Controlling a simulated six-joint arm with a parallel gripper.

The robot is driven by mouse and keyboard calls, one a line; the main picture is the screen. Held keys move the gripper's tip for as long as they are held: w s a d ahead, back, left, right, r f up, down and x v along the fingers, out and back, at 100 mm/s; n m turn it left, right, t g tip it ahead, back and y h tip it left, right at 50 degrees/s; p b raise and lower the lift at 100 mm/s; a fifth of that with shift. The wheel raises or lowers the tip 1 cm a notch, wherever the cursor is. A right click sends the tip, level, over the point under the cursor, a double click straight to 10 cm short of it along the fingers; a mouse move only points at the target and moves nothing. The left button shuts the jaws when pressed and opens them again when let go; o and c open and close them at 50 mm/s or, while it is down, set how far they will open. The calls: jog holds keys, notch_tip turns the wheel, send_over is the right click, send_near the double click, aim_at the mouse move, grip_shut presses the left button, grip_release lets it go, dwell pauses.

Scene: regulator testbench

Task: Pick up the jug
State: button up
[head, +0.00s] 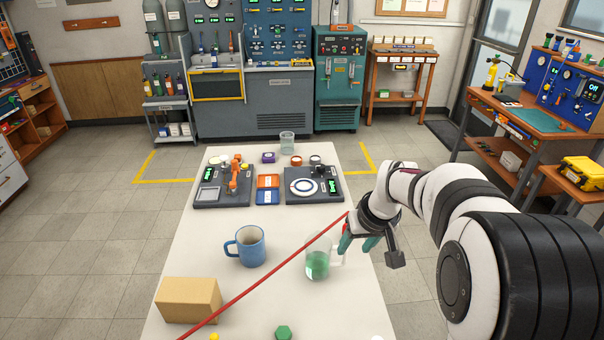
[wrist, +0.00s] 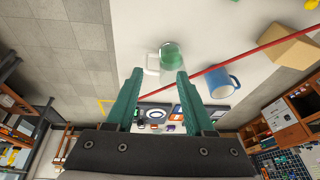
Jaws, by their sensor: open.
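The jug (head: 317,264) is clear glass with green liquid in it and stands upright on the white table (head: 205,240). Its handle points right, toward my gripper. My gripper (head: 352,236) is open and empty, to the right of the jug and above the table's right side. In the wrist view the jug (wrist: 171,56) appears just beyond the two teal fingertips of my gripper (wrist: 160,72), with its handle to the left. The fingers look apart from the jug.
A long red rod (head: 270,272) runs diagonally beside the jug. A blue mug (head: 247,248) and a cardboard box (head: 188,299) are left. A green hex piece (head: 283,332) lies in front. Two instrument boards (head: 222,187) (head: 314,186) and an empty glass beaker (head: 287,143) are farther back.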

send_near(345, 258)
jog(key=shift+n+t, duration=0.4)
jog(key=x, duration=1)
jog(key=shift+s, duration=0.35)
grip_shut()
